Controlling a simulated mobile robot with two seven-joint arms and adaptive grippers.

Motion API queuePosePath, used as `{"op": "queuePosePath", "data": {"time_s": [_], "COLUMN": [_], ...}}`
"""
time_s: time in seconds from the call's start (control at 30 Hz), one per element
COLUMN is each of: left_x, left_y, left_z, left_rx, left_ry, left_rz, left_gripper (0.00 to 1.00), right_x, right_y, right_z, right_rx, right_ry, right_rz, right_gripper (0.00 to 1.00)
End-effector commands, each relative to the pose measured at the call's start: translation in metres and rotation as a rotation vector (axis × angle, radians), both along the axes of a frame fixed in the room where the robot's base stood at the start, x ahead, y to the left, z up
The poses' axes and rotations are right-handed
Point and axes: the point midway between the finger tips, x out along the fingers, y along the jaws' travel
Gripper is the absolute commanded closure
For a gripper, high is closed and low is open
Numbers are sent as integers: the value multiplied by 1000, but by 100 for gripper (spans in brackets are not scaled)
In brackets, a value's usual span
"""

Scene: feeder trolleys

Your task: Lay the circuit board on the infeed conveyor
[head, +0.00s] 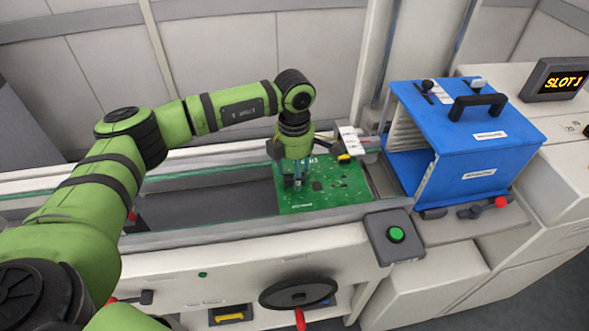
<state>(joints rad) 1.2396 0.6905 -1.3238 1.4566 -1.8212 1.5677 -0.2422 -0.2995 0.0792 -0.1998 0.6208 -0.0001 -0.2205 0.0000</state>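The green circuit board (340,187) lies flat or nearly flat at the right end of the infeed conveyor (215,234), between its rails. I cannot tell whether it rests fully on the rails. My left gripper (299,184) points down over the left part of the board, with its fingertips at or just above the board's surface. The fingers look close together, but the wrist and the small view hide whether they are shut on anything. My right gripper is not in view.
A blue magazine rack (465,160) with a black handle stands right of the conveyor. A display (553,80) reads SLOT 1. The conveyor's left stretch is clear.

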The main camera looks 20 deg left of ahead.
Motion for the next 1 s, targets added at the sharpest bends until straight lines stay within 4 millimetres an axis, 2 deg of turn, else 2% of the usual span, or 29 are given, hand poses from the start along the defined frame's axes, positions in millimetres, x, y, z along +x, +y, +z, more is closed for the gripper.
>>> {"op": "queuePosePath", "data": {"time_s": [0.27, 0.37, 0.7, 0.9, 1.0], "left_x": [0, 0, 0, 0, 0], "left_y": [0, 0, 0, 1, 1], "left_z": [4, 17, 89, 114, 119], "left_rx": [1, 1, -1, 0, 1], "left_ry": [2, -1, -3, -1, 1], "left_rz": [0, -1, 0, 0, 1], "left_gripper": [40, 40, 40, 40, 40], "right_x": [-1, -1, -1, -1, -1], "right_y": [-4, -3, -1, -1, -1], "right_z": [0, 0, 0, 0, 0], "right_rx": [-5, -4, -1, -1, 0], "right_ry": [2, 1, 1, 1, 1], "right_rz": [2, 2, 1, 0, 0], "right_gripper": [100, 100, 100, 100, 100]}}
